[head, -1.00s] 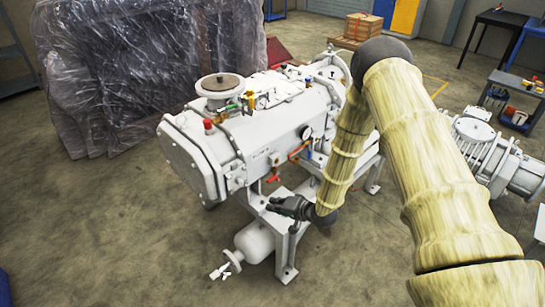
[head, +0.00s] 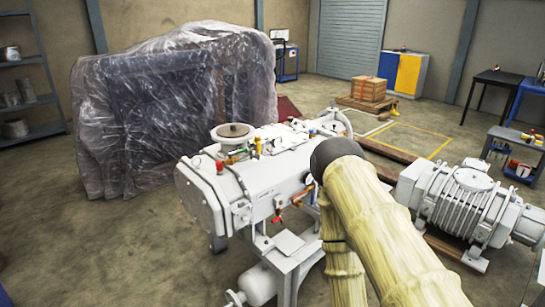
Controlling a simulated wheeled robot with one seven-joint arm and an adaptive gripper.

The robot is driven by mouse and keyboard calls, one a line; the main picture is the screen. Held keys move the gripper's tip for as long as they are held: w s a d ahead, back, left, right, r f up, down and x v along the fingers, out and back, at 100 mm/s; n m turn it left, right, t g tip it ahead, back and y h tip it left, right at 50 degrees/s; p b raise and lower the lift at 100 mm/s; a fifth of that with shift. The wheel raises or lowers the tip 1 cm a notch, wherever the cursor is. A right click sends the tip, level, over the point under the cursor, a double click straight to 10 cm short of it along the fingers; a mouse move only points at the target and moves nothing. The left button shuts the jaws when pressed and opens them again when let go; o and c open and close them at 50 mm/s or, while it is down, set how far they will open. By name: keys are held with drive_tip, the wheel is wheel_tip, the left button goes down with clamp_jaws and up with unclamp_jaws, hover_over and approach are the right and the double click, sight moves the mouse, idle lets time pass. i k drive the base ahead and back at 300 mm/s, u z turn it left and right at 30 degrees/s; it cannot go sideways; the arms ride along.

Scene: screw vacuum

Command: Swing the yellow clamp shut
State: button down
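The white vacuum pump (head: 270,180) stands left of my arm. A small yellow part (head: 258,146), which may be the yellow clamp, sits on top of it, right of the round flange (head: 233,131). It is too small to tell whether it is open or shut. My arm crosses the right half of the pump's front and runs out at the bottom edge. My gripper is out of view.
Red handles (head: 276,216) stick out from the pump's near side. A grey finned motor (head: 465,205) stands on the right. A plastic-wrapped load (head: 165,110) is behind on the left. A crate (head: 368,89) sits on a pallet behind. The floor at left front is clear.

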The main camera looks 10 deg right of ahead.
sight(259, 145)
drive_tip(key=k, duration=0.7)
drive_tip(key=z, duration=0.7)
drive_tip(key=i, duration=1.15)
drive_tip(key=u, duration=0.6)
